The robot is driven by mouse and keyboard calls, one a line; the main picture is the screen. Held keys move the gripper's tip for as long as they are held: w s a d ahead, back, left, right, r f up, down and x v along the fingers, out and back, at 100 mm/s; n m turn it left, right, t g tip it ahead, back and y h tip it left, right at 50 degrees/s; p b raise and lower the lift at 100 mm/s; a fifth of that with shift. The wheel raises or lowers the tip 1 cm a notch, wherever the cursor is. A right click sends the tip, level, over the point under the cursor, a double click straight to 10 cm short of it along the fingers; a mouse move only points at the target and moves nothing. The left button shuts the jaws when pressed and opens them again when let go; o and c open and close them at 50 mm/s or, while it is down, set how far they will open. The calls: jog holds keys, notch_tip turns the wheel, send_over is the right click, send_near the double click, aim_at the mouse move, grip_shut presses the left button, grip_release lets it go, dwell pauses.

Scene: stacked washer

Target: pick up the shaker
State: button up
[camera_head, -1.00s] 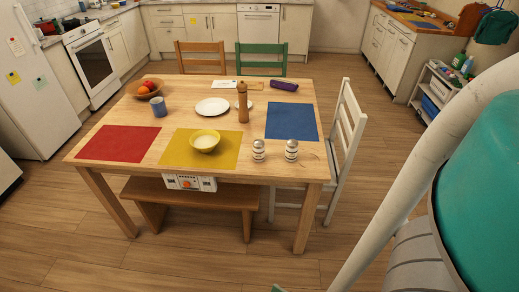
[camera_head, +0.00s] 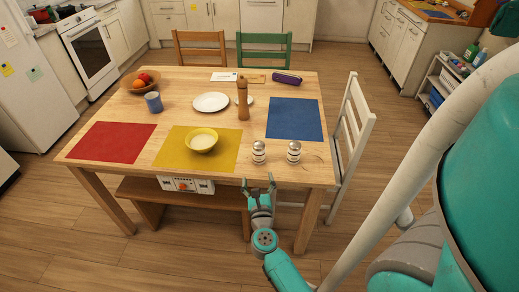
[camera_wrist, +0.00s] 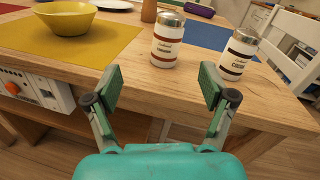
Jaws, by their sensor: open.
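Two shakers with metal caps, white bodies and dark bands stand upright near the front edge of the wooden table. The left shaker (camera_head: 259,155) also shows in the wrist view (camera_wrist: 166,42), just beyond and between my fingertips. The right shaker (camera_head: 294,154) stands a short way to its right, and in the wrist view (camera_wrist: 238,56) it is beyond my right finger. My gripper (camera_head: 258,183) is open and empty at the table's front edge, apart from both shakers. Its two green finger pads show in the wrist view (camera_wrist: 160,87).
A yellow bowl (camera_head: 201,142) sits on a yellow mat (camera_head: 172,159) left of the shakers. A brown mill (camera_head: 242,100) stands behind them, and a blue mat (camera_head: 296,120) lies behind right. A white chair (camera_head: 360,130) is at the right, a bench (camera_head: 145,188) below the front edge.

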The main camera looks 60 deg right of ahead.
aim_at(259, 155)
jog(key=w+d+m, duration=0.1)
jog(key=d, duration=0.1)
jog(key=w+d+m, duration=0.1)
jog(key=d, duration=0.2)
jog(key=w+d+m+g, duration=0.1)
jog(key=d, duration=0.2)
jog(key=shift+w, duration=0.4)
jog(key=shift+x, duration=3)
jog(key=shift+s, duration=0.15)
jog(key=c, duration=1.3)
